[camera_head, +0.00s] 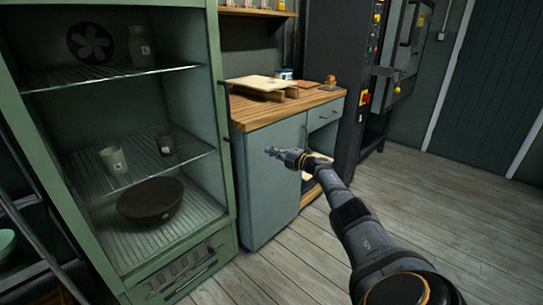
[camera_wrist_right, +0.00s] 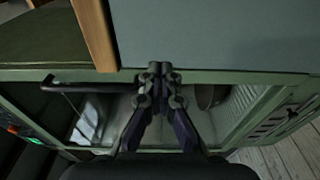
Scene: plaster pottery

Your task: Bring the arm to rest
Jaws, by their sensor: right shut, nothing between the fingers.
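My right arm reaches in from the lower right in the head view. Its gripper (camera_head: 272,152) is shut and empty, held in the air in front of the grey cabinet (camera_head: 270,185). In the right wrist view the gripper (camera_wrist_right: 161,72) shows with its fingertips together and nothing between them. My left gripper is not in view.
A green open drying cabinet (camera_head: 224,150) stands at left, with a brown bowl (camera_head: 150,200), cups and a bottle on its shelves. A wooden worktop (camera_head: 250,115) carries boards and small containers. The plank floor (camera_head: 450,210) at right is clear.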

